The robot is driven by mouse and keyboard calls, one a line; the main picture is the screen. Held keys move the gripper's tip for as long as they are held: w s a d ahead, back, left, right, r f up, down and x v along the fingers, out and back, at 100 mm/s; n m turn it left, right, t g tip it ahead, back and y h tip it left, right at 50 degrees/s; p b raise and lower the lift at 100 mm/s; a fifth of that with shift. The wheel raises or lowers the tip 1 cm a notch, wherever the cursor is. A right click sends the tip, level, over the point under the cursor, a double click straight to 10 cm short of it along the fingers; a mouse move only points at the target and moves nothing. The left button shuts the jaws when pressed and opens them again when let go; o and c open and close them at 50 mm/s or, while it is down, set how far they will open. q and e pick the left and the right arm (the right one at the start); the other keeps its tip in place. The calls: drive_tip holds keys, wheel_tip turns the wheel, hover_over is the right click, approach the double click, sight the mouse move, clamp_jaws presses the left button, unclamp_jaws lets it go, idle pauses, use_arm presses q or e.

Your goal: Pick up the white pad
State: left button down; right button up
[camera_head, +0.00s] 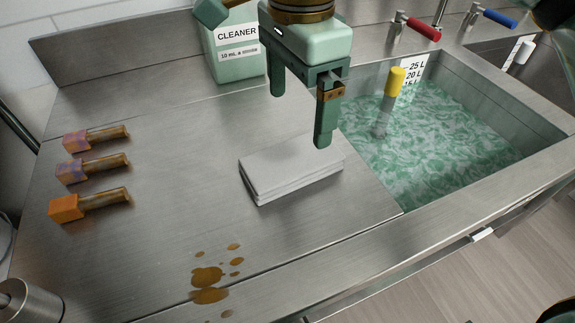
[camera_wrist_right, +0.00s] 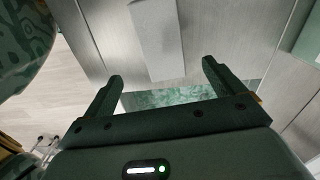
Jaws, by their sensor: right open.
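The white pad (camera_head: 292,172) is a folded, layered stack lying flat on the steel counter, just left of the sink. My right gripper (camera_head: 300,119) hangs above it with its jaws open and nothing between the fingers. The fingertips look apart from the pad; one overlaps its far edge in the head view. In the right wrist view the pad (camera_wrist_right: 157,40) lies beyond the two spread fingers (camera_wrist_right: 162,72). My left gripper is not in view.
A sink (camera_head: 528,164) of green foamy liquid is at the right, with a yellow-capped stick (camera_head: 395,82) in it. A cleaner jug (camera_head: 236,65) stands behind. Several brown-handled tools (camera_head: 105,165) lie left. Brown spill spots (camera_head: 208,277) are in front. Counter between is clear.

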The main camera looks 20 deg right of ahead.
drive_tip(key=b, duration=0.1)
hover_over(292, 157)
drive_tip(key=f, duration=0.4)
drive_tip(key=shift+s+d, duration=0.15)
drive_tip(key=shift+d, duration=0.1)
drive_tip(key=f+b, duration=0.2)
drive_tip(key=f, duration=0.1)
drive_tip(key=f+b, duration=0.1)
drive_tip(key=f, duration=0.1)
drive_tip(key=shift+w+a+f, duration=0.25)
drive_tip(key=shift+a, duration=0.05)
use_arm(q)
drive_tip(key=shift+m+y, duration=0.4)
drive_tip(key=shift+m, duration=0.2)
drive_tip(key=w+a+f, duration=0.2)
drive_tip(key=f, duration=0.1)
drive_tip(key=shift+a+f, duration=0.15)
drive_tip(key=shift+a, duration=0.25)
use_arm(e)
drive_tip(key=shift+s+r, duration=0.15)
drive_tip(key=shift+c, duration=0.3)
drive_tip(key=c, duration=1)
